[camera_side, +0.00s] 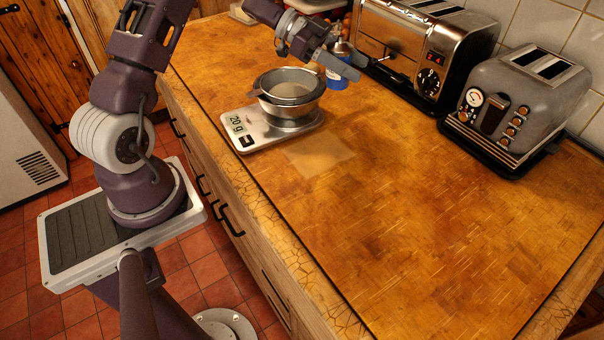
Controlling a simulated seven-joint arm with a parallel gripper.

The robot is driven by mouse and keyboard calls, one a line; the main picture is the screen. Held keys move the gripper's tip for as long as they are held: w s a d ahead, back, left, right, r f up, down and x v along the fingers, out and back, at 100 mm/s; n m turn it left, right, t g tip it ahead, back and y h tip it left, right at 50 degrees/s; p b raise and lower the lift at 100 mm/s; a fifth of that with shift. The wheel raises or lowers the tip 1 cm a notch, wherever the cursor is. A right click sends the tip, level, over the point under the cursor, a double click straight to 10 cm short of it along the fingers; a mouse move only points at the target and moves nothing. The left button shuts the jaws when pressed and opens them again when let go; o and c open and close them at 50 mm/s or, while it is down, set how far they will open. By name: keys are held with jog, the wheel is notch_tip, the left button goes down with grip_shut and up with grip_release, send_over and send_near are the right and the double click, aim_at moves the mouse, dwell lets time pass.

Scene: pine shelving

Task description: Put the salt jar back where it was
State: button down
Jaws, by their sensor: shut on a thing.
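My gripper (343,62) is at the back of the worktop, beyond the kitchen scale. It is shut on the salt jar (338,82), a small jar with a blue body and a silvery top. The fingers and the gripper body cover part of the jar. The jar looks upright. I cannot tell whether its base touches the worktop. A paler square patch (320,154) shows on the bare wood in front of the scale.
A kitchen scale (248,141) reading 20 g bears a metal bowl with a sieve (290,90), close to the jar's front left. A chrome toaster (400,45) stands close to the jar's right, a grey toaster (525,95) farther right. The front right worktop (430,230) is clear.

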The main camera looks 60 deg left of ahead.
jog(key=s+d+f+m+g, duration=0.1)
jog(key=s+d, duration=0.6)
jog(key=s, duration=0.2)
jog(key=s+d+f, duration=0.1)
jog(key=s+d, duration=0.6)
jog(key=s, duration=0.3)
jog(key=shift+h, duration=0.4)
notch_tip(320, 180, down, 9)
jog(key=shift+d+r, duration=0.1)
jog(key=shift+f, duration=0.4)
jog(key=shift+f, duration=0.15)
jog(key=c, duration=0.6)
grip_release()
jog(key=shift+c, duration=0.2)
